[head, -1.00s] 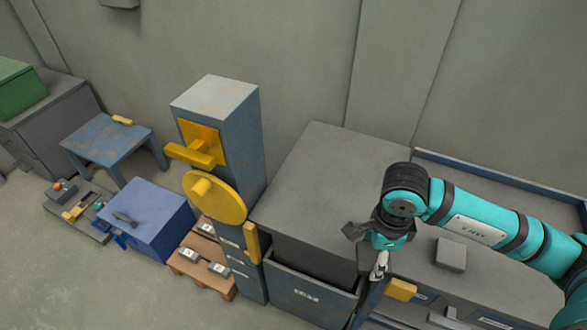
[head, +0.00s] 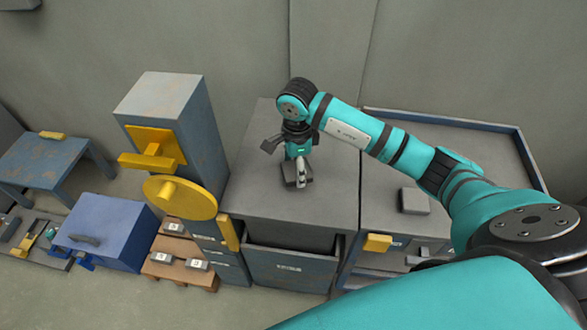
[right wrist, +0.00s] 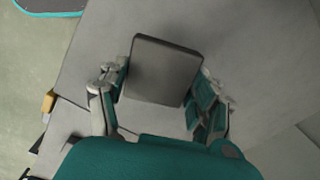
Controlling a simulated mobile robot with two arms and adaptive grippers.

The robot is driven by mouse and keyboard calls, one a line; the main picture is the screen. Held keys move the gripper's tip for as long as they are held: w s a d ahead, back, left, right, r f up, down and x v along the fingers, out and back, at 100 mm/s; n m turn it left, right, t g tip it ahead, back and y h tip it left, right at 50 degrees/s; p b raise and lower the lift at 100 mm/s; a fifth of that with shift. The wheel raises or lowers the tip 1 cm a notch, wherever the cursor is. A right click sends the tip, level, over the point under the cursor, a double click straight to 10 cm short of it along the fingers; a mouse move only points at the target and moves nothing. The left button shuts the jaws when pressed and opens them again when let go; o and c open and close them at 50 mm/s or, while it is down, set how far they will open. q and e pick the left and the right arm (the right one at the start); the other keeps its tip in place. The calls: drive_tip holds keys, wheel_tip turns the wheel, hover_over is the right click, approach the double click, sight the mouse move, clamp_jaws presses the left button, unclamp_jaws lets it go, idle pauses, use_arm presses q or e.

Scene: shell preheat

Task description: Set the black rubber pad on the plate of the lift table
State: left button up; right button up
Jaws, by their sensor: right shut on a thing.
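The black rubber pad (right wrist: 163,70) is a dark, flat, square block between the fingers of my right gripper (right wrist: 160,103) in the right wrist view. In the head view my right gripper (head: 299,180) is shut on the pad (head: 290,173), over the grey top of the middle cabinet. I cannot tell whether the pad touches that top. The plate of the lift table is not clearly identifiable; a low grey unit with a yellow bar (head: 34,238) is at the far left, partly cut off. My left gripper is not in view.
The grey cabinet top (head: 255,150) is otherwise bare. A tall blue-grey column (head: 170,100) with a yellow disc stands left of it. A grey block (head: 415,200) lies on the bench to the right. A blue box (head: 100,225) and blue table (head: 45,158) are at left.

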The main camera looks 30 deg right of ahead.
sight(294, 166)
drive_tip(key=shift+w, duration=0.65)
drive_tip(key=shift+f+p, duration=0.4)
drive_tip(key=shift+f, duration=1.4)
drive_tip(key=shift+f, duration=0.1)
drive_tip(key=o, duration=1.2)
wheel_tip(294, 166, up, 12)
drive_tip(key=shift+r+b, duration=0.1)
drive_tip(key=shift+b, duration=0.55)
